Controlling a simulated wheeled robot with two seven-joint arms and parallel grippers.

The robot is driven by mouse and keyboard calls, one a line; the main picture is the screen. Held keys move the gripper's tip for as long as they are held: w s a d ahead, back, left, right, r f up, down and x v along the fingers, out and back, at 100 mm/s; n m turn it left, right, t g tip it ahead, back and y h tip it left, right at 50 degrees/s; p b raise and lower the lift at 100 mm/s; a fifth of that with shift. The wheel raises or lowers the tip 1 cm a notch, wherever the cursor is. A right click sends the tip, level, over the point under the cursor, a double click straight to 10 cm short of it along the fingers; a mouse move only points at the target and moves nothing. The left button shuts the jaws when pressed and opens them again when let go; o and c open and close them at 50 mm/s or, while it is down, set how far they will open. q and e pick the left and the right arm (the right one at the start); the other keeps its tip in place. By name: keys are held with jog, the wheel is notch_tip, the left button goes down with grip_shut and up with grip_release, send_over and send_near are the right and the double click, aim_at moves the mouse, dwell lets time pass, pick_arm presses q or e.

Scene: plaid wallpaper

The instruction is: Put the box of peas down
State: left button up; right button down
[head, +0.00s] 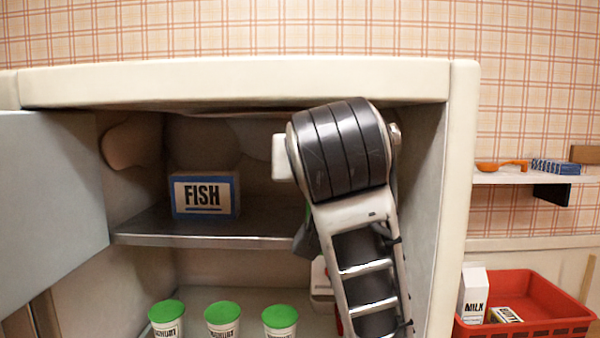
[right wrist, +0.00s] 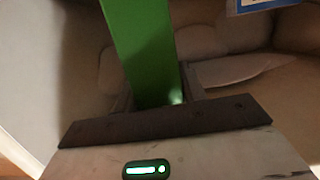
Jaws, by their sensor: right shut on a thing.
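My right arm reaches into the open fridge (head: 250,82), and its links hide most of the gripper in the head view. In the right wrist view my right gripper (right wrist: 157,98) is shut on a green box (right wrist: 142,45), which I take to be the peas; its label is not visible. Only a sliver of green shows beside my arm in the head view. I cannot tell whether the box touches the shelf (head: 140,233). My left gripper is not in view.
A FISH box (head: 205,196) stands on the shelf's left part. Below are several green-lidded yoghurt pots (head: 222,318). The open door (head: 50,195) is at left. Outside right are a red crate (head: 540,320) with a milk carton (head: 472,295) and a wall shelf (head: 515,178).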

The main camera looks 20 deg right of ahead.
jog(key=x, duration=0.2)
jog(key=r+p+x, duration=0.1)
jog(key=x, duration=0.5)
jog(key=shift+w+r+p, duration=0.15)
jog(key=shift+r+p, duration=0.2)
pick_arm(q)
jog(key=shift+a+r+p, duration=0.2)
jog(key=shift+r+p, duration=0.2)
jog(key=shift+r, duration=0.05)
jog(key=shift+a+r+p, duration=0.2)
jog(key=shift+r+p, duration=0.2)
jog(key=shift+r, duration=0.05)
pick_arm(e)
jog(key=x, duration=0.5)
jog(key=shift+f, duration=0.3)
jog(key=shift+f, duration=0.2)
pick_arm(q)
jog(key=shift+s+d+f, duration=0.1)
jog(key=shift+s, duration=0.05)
pick_arm(e)
jog(key=c, duration=0.8)
grip_release()
jog(key=shift+c, duration=0.2)
